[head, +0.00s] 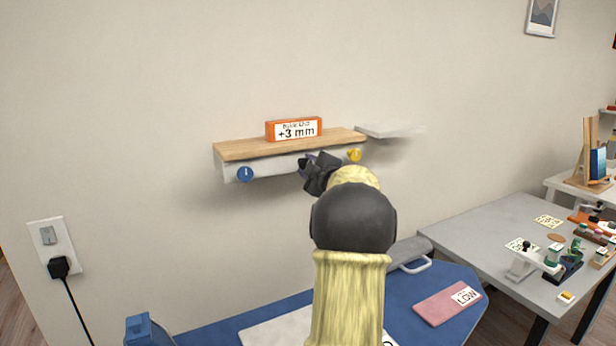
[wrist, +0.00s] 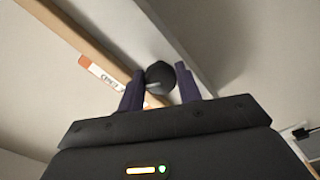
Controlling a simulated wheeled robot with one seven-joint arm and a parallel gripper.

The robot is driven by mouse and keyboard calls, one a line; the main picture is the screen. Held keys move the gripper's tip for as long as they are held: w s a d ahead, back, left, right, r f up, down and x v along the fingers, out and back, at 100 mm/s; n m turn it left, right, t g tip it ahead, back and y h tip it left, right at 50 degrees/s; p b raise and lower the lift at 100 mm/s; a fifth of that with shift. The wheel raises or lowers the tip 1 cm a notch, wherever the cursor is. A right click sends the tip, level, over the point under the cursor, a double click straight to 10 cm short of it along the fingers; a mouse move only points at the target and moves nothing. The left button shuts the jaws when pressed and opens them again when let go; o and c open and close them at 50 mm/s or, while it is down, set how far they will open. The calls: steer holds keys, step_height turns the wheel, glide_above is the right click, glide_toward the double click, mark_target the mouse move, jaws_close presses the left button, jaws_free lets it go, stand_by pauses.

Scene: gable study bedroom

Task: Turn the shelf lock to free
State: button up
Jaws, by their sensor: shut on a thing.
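The wooden shelf (head: 240,149) is fixed to the wall, with a pale front rail (head: 275,164) under its board. A blue knob (head: 245,174) sits at the rail's left and a yellow knob (head: 354,155) at its right. My gripper (head: 311,167) is at the rail between them and hides what is behind it in the head view. In the wrist view my gripper (wrist: 159,82) is shut on a dark round knob (wrist: 160,73), apparently the shelf lock, with a pale pointer mark. I cannot read any lock markings.
Below are a blue board (head: 440,275) with a pink "LOW" card (head: 447,303) and a cluttered grey table (head: 480,228). A wall socket (head: 50,245) is at left.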

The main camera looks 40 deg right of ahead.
steer(key=n+b, duration=0.4)
steer(key=n, duration=0.1)
steer(key=shift+f+n, duration=0.1)
steer(key=shift+n, duration=0.3)
steer(key=o, duration=1)
steer(key=shift+r, duration=0.25)
steer(key=b+v, duration=0.2)
steer(key=v, duration=1.5)
steer(key=shift+s+f, duration=0.1)
steer(key=shift+f, duration=0.1)
